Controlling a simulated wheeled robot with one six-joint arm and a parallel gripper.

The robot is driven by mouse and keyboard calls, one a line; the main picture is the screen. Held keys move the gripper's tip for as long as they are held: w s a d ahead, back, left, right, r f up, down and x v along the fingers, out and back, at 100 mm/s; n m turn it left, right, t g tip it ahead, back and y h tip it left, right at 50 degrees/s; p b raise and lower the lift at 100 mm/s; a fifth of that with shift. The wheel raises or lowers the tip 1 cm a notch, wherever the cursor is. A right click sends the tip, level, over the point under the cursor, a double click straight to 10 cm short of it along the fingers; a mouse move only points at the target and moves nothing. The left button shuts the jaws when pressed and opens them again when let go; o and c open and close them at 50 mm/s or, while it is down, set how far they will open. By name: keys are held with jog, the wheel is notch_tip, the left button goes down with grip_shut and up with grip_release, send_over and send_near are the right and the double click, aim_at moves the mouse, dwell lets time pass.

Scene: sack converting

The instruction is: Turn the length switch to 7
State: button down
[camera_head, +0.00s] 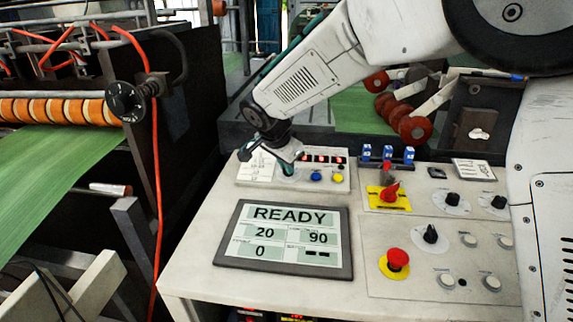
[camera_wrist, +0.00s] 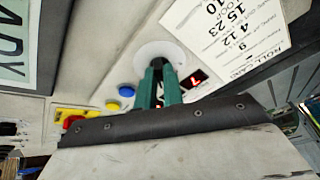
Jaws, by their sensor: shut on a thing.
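My gripper (camera_head: 287,168) points down at the back left of the sloping control panel. In the wrist view its green fingers (camera_wrist: 158,86) are shut on the length switch, whose knob is mostly hidden between them. The switch's round white plate (camera_wrist: 160,52) shows around the fingertips. A small red display (camera_wrist: 195,78) beside the plate shows one lit digit, which looks like a 7, though it is tilted and small. In the head view the row of red displays (camera_head: 322,159) is too small to read.
A printed card (camera_head: 259,165) lies left of my gripper. Blue (camera_head: 316,176) and yellow (camera_head: 338,178) buttons sit close to its right. A screen (camera_head: 284,240) reading READY is in front. A red rotary switch (camera_head: 389,192) and a red emergency button (camera_head: 397,259) stand further right.

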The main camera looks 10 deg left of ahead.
jog(key=shift+a+m, duration=0.1)
jog(key=shift+m, duration=0.7)
jog(key=c, duration=1.5)
grip_release()
jog(key=v, duration=0.7)
jog(key=shift+a+r, duration=0.15)
jog(key=shift+r, duration=0.2)
